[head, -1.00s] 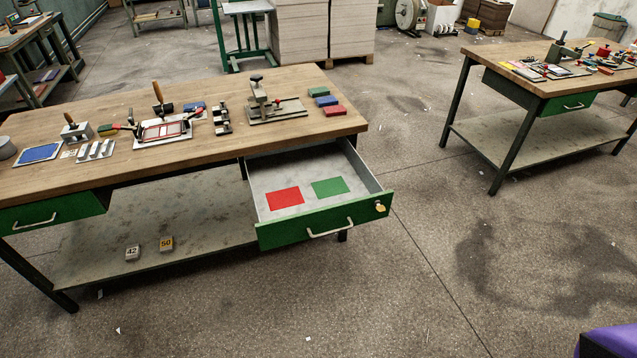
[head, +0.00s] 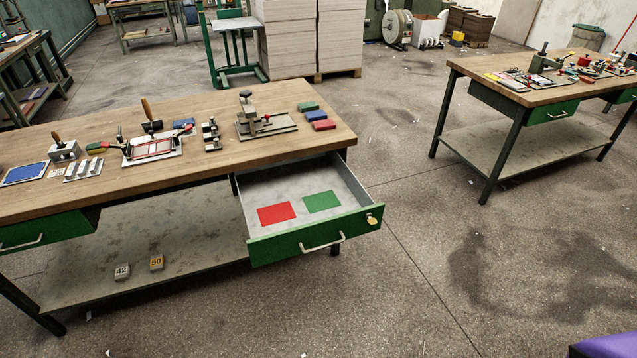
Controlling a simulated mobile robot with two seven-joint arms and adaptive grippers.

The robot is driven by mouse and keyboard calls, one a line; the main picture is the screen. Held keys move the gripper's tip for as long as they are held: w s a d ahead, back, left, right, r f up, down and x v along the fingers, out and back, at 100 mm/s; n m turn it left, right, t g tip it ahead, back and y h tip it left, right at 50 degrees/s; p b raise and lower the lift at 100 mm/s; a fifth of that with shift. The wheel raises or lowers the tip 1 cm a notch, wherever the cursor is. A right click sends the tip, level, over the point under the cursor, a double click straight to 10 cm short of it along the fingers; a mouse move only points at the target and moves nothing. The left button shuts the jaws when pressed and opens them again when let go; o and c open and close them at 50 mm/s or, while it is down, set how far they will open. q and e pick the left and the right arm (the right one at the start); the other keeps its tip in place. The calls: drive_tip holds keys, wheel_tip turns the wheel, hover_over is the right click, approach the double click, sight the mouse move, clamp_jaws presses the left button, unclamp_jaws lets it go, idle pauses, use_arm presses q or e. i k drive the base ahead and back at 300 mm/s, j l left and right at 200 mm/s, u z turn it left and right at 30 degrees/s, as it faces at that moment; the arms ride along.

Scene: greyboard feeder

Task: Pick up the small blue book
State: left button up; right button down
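A small blue book (head: 316,115) lies flat near the right end of the wooden workbench (head: 100,206). It sits between a green book (head: 308,106) behind it and a red book (head: 324,125) in front of it. Another blue block-like item (head: 184,124) lies further left on the same bench, behind the red-framed tool. Neither of my grippers is in the head view.
An open drawer (head: 314,242) juts out below the bench's right end, with a red and a green patch on its floor. A press-like tool (head: 262,122) stands left of the books. A second workbench (head: 535,92) stands at the right. The floor between is clear.

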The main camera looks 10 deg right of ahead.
sight(316, 115)
drive_tip(key=z, duration=0.4)
drive_tip(key=i+j+z, duration=0.1)
drive_tip(key=z, duration=0.3)
drive_tip(key=j+z, duration=0.1)
drive_tip(key=z, duration=0.35)
drive_tip(key=j+z, duration=0.1)
drive_tip(key=z, duration=0.3)
drive_tip(key=i+j+z, duration=0.1)
drive_tip(key=z, duration=0.3)
drive_tip(key=j+z, duration=0.25)
drive_tip(key=z, duration=0.2)
drive_tip(key=j+z, duration=0.25)
drive_tip(key=z, duration=0.15)
drive_tip(key=j+z, duration=0.25)
drive_tip(key=z, duration=0.2)
drive_tip(key=j+z, duration=1)
drive_tip(key=i+j+z, duration=0.1)
drive_tip(key=j+z, duration=0.7)
drive_tip(key=j, duration=0.4)
drive_tip(key=i+j, duration=0.15)
drive_tip(key=j, duration=0.6)
drive_tip(key=j+u, duration=0.45)
drive_tip(key=i+j+u, duration=0.15)
drive_tip(key=j+u, duration=0.25)
